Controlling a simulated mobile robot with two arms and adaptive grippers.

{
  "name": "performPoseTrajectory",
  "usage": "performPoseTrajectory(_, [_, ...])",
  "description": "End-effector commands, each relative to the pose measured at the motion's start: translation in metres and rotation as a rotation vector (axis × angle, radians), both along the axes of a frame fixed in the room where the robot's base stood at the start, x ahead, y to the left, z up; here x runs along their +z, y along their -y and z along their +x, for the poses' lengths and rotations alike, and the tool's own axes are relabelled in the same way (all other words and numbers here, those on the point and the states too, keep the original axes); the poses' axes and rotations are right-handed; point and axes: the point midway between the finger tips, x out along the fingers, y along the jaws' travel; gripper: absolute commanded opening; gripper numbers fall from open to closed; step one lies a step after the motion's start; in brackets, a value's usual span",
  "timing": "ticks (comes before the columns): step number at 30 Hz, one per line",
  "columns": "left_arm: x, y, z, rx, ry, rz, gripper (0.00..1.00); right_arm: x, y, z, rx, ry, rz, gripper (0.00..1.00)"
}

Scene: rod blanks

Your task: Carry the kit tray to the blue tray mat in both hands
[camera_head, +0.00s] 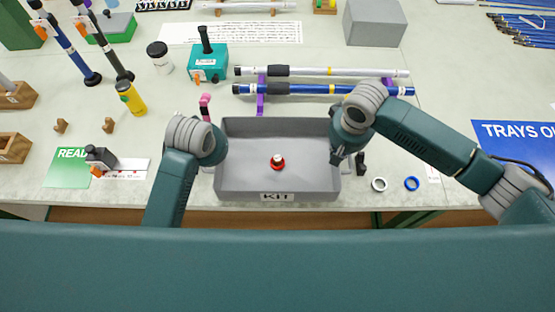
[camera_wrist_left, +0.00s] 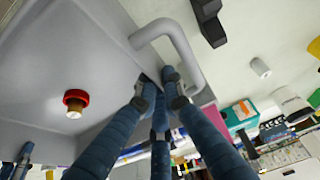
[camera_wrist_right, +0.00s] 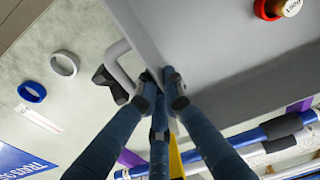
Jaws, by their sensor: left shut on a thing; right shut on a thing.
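The grey kit tray (camera_head: 240,180) with a KIT label sits at the front edge of the bench. A small part with a red ring (camera_head: 277,163) stands inside it; it also shows in the left wrist view (camera_wrist_left: 75,102). The blue tray mat (camera_head: 515,145), lettered TRAYS O…, lies at the far right, partly cut off.
A white ring (camera_head: 379,184) and a blue ring (camera_head: 411,183) lie right of the tray. Rods (camera_head: 320,89) lie on purple supports behind it. A yellow bottle (camera_head: 130,97), teal block (camera_head: 208,67) and green READ card (camera_head: 68,168) are to the left. A grey box (camera_head: 375,22) stands behind.

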Motion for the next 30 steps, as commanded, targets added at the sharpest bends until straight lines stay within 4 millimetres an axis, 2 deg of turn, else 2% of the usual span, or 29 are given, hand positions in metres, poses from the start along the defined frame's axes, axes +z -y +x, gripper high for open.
performPoseTrajectory(8, [0.011,0.0,0.001,0.0,0.003,-0.001,0.0,0.011,0.0,0.001,0.0,0.003,0.001,0.0])
performPoseTrajectory(21, [0.051,0.0,0.001,0.0,0.003,0.0,0.0,0.051,0.0,0.001,0.0,0.003,0.0,0.0])
performPoseTrajectory(30, [0.051,0.0,0.001,0.0,0.003,0.0,0.0,0.051,0.0,0.001,0.0,0.003,0.0,0.0])
